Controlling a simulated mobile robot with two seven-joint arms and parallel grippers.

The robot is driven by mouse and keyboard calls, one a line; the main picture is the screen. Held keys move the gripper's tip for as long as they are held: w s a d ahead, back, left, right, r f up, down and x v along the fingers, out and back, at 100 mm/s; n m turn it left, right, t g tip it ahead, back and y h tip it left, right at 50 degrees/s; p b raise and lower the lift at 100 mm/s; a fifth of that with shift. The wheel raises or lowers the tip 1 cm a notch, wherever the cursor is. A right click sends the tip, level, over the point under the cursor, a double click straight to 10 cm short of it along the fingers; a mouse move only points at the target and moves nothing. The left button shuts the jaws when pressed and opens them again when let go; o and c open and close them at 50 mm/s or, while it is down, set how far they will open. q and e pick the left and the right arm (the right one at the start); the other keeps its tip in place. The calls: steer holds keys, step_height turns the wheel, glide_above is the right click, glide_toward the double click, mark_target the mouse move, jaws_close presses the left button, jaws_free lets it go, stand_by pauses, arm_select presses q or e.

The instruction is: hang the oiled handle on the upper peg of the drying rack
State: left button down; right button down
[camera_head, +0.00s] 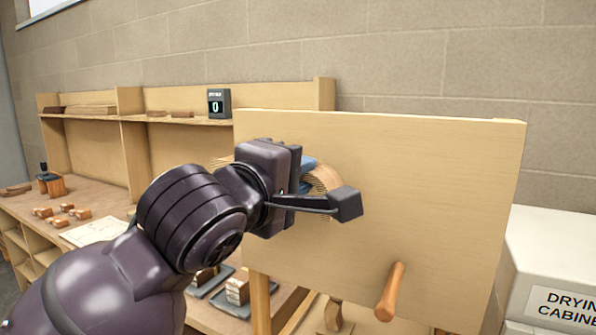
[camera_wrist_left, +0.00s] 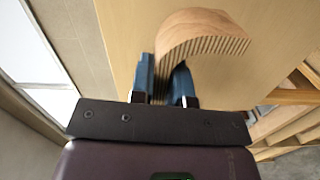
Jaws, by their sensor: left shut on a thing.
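My left gripper (camera_head: 308,172) is shut on the handle (camera_head: 326,180), a curved piece of striped laminated wood, in front of the drying rack's pale board (camera_head: 440,190). In the left wrist view the blue fingers (camera_wrist_left: 168,82) clasp one leg of the handle (camera_wrist_left: 205,35), and its bend arches over to the right, close to the board (camera_wrist_left: 125,50). I cannot tell whether it touches the board. An orange-brown wooden peg (camera_head: 391,292) sticks out low on the board. No upper peg shows; my gripper and the handle cover part of the board. My right gripper is out of view.
A white drying cabinet (camera_head: 555,265) stands at the right. A workbench with shelves (camera_head: 95,165) runs along the left, with several small wood blocks (camera_head: 62,212) and a paper sheet (camera_head: 95,230). Dark trays with wood pieces (camera_head: 238,290) lie below my arm.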

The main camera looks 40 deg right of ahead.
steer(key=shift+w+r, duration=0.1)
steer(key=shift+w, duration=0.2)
arm_select(q)
steer(key=c, duration=1.1)
jaws_free()
steer(key=o, duration=0.6)
steer(key=shift+o, duration=0.6)
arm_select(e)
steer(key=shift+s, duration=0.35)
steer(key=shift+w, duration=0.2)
arm_select(q)
steer(key=p+v, duration=0.2)
steer(key=v, duration=0.5)
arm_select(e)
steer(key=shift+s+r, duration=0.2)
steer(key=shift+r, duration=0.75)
